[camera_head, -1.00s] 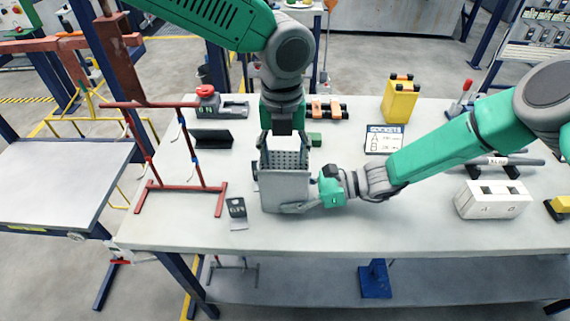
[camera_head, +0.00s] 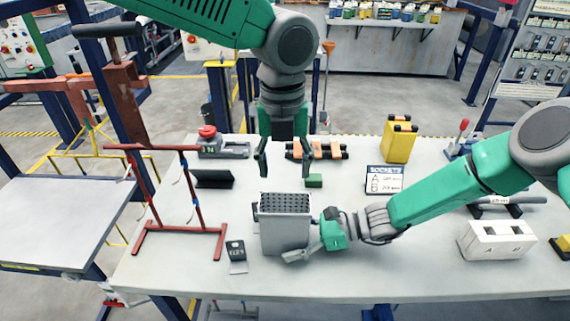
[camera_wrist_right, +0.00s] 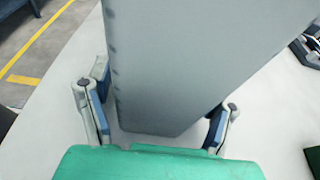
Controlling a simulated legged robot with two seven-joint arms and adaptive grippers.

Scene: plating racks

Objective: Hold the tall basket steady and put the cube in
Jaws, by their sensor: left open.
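The tall grey basket (camera_head: 284,236) stands on the table, its perforated inner wall showing at the top. My right gripper (camera_head: 312,240) reaches it low from the right. The white cube is not visible; the lower inside of the basket is hidden.
A red frame (camera_head: 187,200) and a small dark tag stand (camera_head: 236,252) are left of the basket. A sign (camera_head: 384,180), a yellow case (camera_head: 398,142) and a white block with slots (camera_head: 497,240) are to the right.

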